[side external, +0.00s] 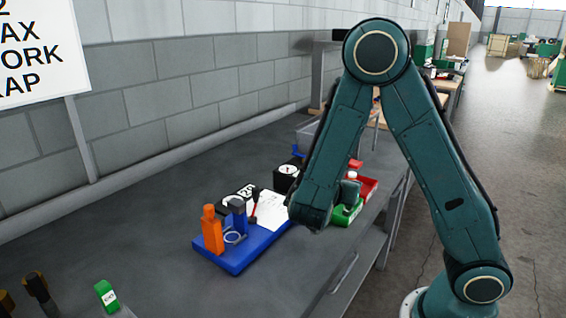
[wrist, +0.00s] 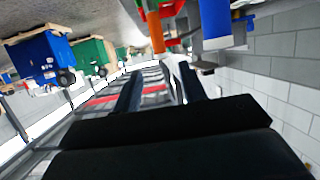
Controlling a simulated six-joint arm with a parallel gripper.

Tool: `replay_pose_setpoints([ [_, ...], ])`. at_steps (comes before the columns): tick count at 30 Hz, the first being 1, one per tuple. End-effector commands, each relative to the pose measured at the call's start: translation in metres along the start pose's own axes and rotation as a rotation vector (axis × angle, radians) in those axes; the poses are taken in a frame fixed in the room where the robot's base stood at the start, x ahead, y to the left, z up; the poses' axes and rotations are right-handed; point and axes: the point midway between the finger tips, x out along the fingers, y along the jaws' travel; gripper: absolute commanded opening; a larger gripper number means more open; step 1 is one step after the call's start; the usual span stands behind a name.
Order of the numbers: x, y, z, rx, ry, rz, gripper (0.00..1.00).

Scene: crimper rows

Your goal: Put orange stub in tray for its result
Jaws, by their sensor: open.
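The orange stub (side external: 212,233) stands upright on the left part of a blue base (side external: 237,264) in the side view, beside a blue upright piece (side external: 239,216) and a pale ring (side external: 234,237). A green tray (side external: 342,219) and a red tray (side external: 369,190) sit to the right, partly hidden by my arm. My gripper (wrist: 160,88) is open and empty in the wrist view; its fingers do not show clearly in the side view. An orange piece (wrist: 156,33) at the top of the wrist view may be the stub; I cannot be sure.
A black dial box (side external: 286,178), a black display (side external: 238,195) and a white sheet (side external: 268,212) are by the blue base. A labelled green block (side external: 106,296) is at the lower left. A wall lines the back; the bench between block and base is clear.

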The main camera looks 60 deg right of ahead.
Motion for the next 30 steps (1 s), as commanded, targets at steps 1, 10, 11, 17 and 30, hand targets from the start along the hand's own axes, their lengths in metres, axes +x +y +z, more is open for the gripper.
replay_pose_setpoints([
  [1, -0.001, 0.0, 0.0, 0.0, 0.0, -0.001, 0.42],
  [10, -0.002, 0.0, 0.0, 0.0, 0.0, 0.0, 0.42],
  [11, -0.002, 0.0, 0.0, 0.0, 0.0, 0.0, 0.42],
  [17, -0.001, 0.0, 0.0, 0.0, 0.0, 0.0, 0.42],
  [30, -0.006, 0.014, 0.002, -0.054, -0.169, 0.025, 0.42],
])
